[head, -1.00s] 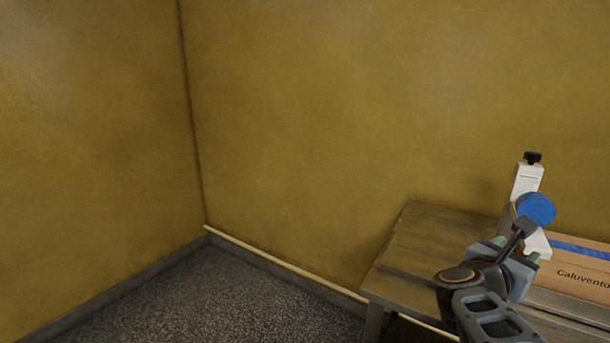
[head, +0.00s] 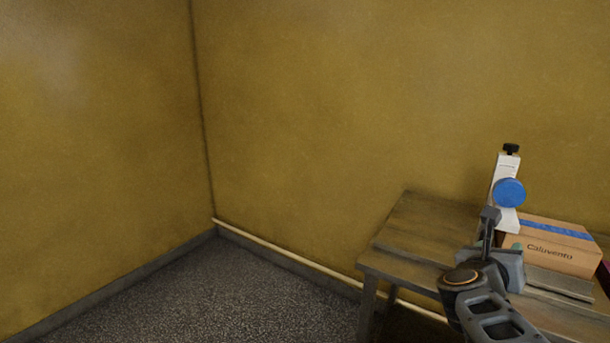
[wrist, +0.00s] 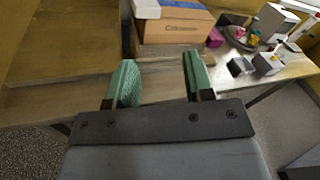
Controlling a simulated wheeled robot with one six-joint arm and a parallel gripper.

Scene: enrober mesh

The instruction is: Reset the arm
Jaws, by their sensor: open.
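My gripper is open and empty. In the head view my arm reaches in from the bottom right, in front of the wooden bench (head: 405,236). There the gripper's fingers are mostly hidden behind my own wrist.
On the bench are a cardboard box (head: 552,247) with blue tape and a white upright piece (head: 504,168) with a black knob and blue disc (head: 509,192). The wrist view shows a magenta block (wrist: 215,38) and grey blocks (wrist: 267,64). Floor at left is clear.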

